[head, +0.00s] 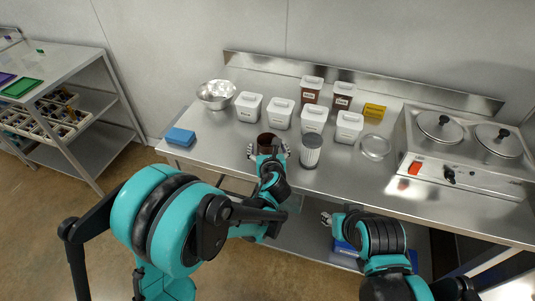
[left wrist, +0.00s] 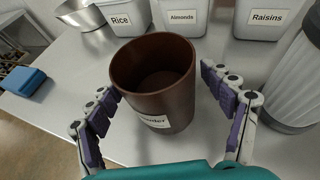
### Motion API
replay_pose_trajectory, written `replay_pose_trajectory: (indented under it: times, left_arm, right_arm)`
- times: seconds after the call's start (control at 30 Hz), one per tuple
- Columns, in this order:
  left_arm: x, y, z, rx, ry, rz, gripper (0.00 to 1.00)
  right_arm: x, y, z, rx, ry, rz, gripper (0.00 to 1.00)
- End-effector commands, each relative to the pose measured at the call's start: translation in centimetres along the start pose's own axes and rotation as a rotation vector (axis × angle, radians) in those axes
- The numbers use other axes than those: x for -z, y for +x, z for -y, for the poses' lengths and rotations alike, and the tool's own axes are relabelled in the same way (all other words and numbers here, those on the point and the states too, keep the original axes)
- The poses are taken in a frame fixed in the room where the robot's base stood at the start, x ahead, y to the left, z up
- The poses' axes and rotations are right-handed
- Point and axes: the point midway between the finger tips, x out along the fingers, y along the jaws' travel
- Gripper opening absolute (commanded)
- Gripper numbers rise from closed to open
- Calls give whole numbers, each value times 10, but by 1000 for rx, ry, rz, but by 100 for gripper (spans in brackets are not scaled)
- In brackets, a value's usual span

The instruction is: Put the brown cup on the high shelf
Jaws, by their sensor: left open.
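The brown cup (head: 267,138) stands upright and open-topped near the front edge of the steel counter. In the left wrist view the brown cup (left wrist: 150,85) has a white label, partly legible. My left gripper (head: 268,153) is open at the cup. Its fingers (left wrist: 163,105) stand on both sides of the cup, with a visible gap on the right; I cannot tell if the left finger touches. My right gripper (head: 328,219) is low, in front of the counter; its jaw state is unclear. No shelf above the counter shows; a shelved rack (head: 88,65) stands at the left.
White lidded containers (head: 279,113) stand behind the cup. A grey-lidded shaker (head: 311,151) is close on its right. A metal bowl (head: 216,94) and blue block (head: 180,137) are to the left. A two-plate hob (head: 440,165) is at the right. The counter's left front is mostly clear.

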Motion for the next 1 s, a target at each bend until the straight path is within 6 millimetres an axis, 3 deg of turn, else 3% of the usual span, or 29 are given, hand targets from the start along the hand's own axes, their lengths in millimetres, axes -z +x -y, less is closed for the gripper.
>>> replay_pose_trajectory:
  times: [0.13,0.37,0.43,0.47,0.73,1.0]
  left_arm:
    - [-1,-1,0,0,0,0,82]
    - [-1,-1,0,0,-1,0,24]
    - [-1,-1,0,0,-1,-1,24]
    - [-1,-1,0,0,-1,0,19]
    - [-8,-4,0,0,-1,-1,19]
    - [-59,-25,0,0,-1,0,19]
  right_arm:
    - [1,-1,0,0,0,0,38]
    - [1,-1,0,0,0,0,38]
    - [1,-1,0,0,0,0,38]
    - [1,-1,0,0,0,0,38]
    - [3,-4,0,0,0,0,38]
    - [18,-25,0,0,0,0,38]
